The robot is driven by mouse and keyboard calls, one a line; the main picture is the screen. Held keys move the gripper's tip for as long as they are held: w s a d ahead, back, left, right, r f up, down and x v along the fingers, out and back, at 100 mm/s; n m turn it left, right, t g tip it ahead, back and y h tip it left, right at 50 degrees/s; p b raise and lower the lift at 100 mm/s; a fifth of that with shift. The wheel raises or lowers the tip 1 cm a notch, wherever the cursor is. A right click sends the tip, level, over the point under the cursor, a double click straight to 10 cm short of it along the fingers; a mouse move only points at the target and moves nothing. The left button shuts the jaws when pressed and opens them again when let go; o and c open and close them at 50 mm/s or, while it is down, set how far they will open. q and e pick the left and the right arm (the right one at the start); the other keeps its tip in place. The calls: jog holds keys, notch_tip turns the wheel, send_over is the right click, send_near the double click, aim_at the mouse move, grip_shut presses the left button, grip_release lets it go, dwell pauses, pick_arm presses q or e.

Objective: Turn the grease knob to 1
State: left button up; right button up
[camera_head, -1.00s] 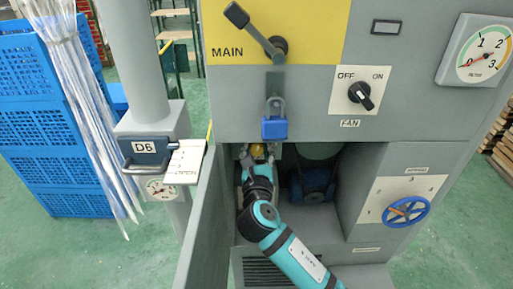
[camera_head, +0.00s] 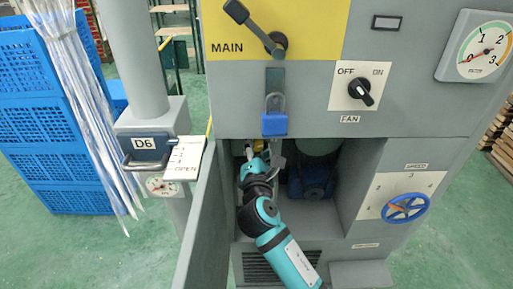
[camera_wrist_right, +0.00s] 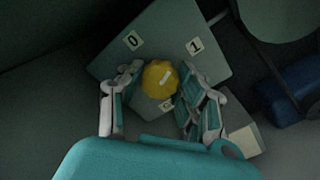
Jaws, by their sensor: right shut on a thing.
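The yellow grease knob (camera_wrist_right: 160,79) sits on a grey plate (camera_wrist_right: 150,35) in the right wrist view. The plate has a 0 label (camera_wrist_right: 132,40) at upper left and a 1 label (camera_wrist_right: 195,45) at upper right. The knob's white mark slants up and right, roughly toward the 1. My right gripper (camera_wrist_right: 158,82) is shut on the knob, one finger on each side. In the head view my right gripper (camera_head: 259,158) is inside the cabinet's open lower bay, and the knob is mostly hidden there. My left gripper is not in view.
A blue motor-like unit (camera_head: 311,181) stands right of my gripper in the bay. The open cabinet door (camera_head: 203,215) is at the left of my arm. A blue padlock (camera_head: 274,122) hangs above the bay. A blue handwheel (camera_head: 406,208) is at the right.

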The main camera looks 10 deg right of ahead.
jog(key=shift+f+m+b, duration=0.1)
jog(key=shift+m+b, duration=0.35)
jog(key=shift+m, duration=1.55)
jog(key=o, duration=1.1)
jog(key=shift+o, duration=0.2)
jog(key=s+a, duration=0.2)
jog(key=s, duration=1)
jog(key=shift+a, duration=0.15)
jog(key=shift+w, duration=0.1)
